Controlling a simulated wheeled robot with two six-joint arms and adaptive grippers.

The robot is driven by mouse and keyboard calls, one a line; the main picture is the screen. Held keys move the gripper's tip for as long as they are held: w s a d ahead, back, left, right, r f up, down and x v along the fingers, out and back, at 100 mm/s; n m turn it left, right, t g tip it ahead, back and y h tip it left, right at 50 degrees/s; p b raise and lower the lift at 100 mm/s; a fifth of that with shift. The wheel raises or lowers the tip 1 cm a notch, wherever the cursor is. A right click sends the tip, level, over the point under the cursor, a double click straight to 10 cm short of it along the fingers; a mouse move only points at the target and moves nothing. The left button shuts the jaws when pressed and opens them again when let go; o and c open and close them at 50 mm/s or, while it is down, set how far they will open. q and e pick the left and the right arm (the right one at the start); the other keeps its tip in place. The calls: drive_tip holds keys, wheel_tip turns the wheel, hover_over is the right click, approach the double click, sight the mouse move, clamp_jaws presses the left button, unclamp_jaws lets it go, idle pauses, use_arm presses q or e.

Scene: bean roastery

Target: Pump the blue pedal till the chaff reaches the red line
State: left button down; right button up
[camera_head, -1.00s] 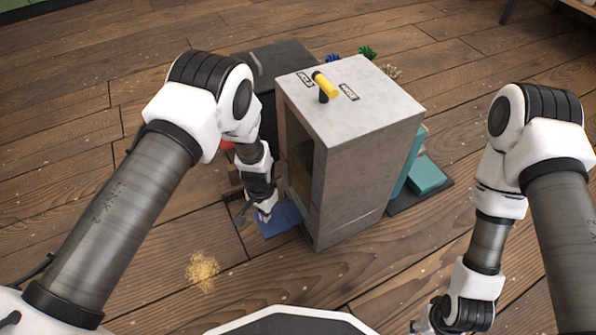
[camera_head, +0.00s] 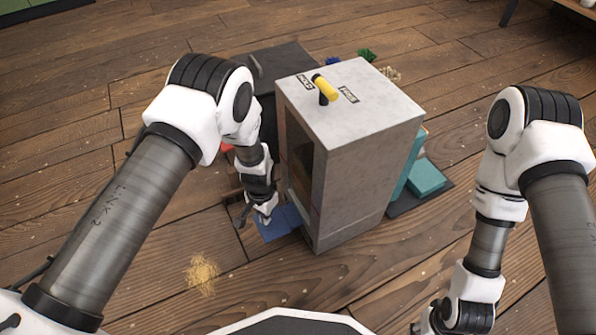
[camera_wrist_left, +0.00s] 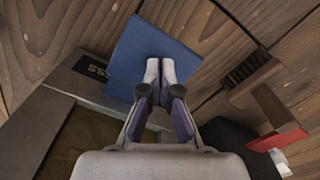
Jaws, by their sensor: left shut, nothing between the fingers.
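The blue pedal (camera_head: 277,224) lies low at the front left foot of the grey cabinet (camera_head: 345,185). It also shows in the left wrist view (camera_wrist_left: 150,50) as a flat blue plate. My left gripper (camera_head: 265,212) is shut and empty, its fingertips (camera_wrist_left: 160,68) over the near part of the pedal; I cannot tell whether they touch it. The cabinet's window (camera_head: 303,160) is mostly turned away or dark, and the chaff level and red line are not clear. A yellow-ended lever (camera_head: 325,88) stands on the cabinet top between two labels. My right gripper (camera_head: 432,322) is only partly in view at the bottom.
A chaff heap (camera_head: 202,273) lies on the floor at the front left. A teal box (camera_head: 426,177) on a dark mat stands right of the cabinet. A dark box (camera_head: 280,62) stands behind.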

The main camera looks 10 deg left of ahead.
use_arm(q)
drive_tip(key=shift+f, duration=0.1)
drive_tip(key=shift+f+b, duration=1.05)
drive_tip(key=shift+f, duration=0.45)
drive_tip(key=shift+f+b, duration=0.6)
drive_tip(key=shift+f, duration=0.35)
